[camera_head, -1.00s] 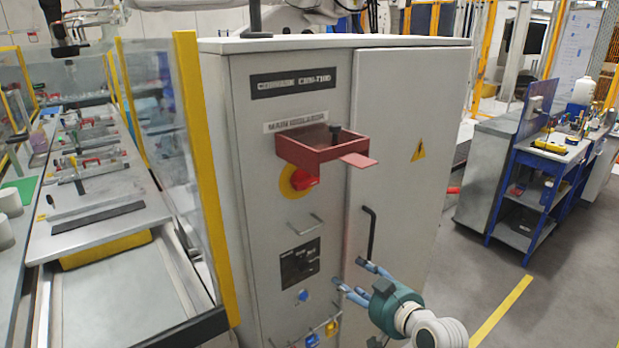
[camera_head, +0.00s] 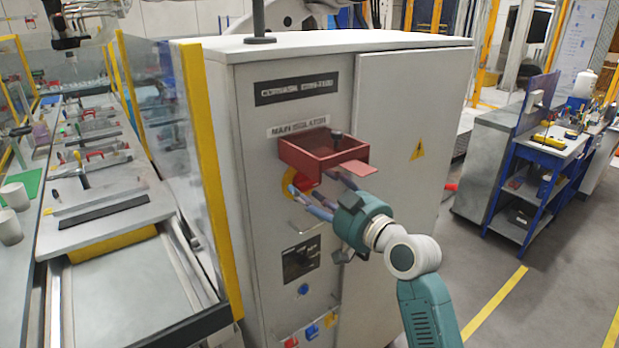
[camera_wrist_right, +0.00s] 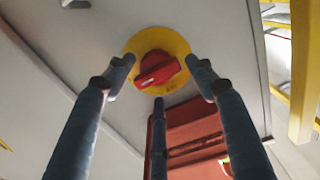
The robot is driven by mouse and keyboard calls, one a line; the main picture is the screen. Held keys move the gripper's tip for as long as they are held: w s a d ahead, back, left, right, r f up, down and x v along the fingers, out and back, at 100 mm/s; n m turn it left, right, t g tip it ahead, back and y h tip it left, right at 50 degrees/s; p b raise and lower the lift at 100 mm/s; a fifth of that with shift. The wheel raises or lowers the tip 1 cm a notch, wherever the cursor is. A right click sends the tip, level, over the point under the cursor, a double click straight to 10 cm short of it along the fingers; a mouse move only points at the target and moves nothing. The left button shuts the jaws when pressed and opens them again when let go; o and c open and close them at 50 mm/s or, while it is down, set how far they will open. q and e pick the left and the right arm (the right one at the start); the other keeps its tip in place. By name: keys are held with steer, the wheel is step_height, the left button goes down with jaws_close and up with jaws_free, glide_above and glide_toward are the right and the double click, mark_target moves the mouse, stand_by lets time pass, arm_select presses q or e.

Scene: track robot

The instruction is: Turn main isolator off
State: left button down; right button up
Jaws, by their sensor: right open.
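The main isolator is a red rotary knob (camera_wrist_right: 157,68) on a yellow disc (camera_wrist_right: 178,46), on the grey cabinet's front under the "MAIN ISOLATOR" label (camera_head: 298,127). In the right wrist view the knob's grip bar is tilted, lower left to upper right. My right gripper (camera_head: 311,184) is open in front of the knob. In the right wrist view its fingers frame the disc, one at the left, one at the right and one below; contact cannot be told. In the head view the fingers partly hide the knob (camera_head: 305,182). My left gripper is not in view.
A red open box (camera_head: 310,165) juts from the cabinet just above the knob, close to my fingers. A black rotary switch panel (camera_head: 300,258) and several small controls sit lower. The cabinet door (camera_head: 420,100) is at right. A fenced workbench stands left.

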steer(key=shift+w+a, duration=0.3)
steer(key=shift+w, duration=0.35)
steer(key=c, duration=0.9)
steer(key=shift+c, duration=0.3)
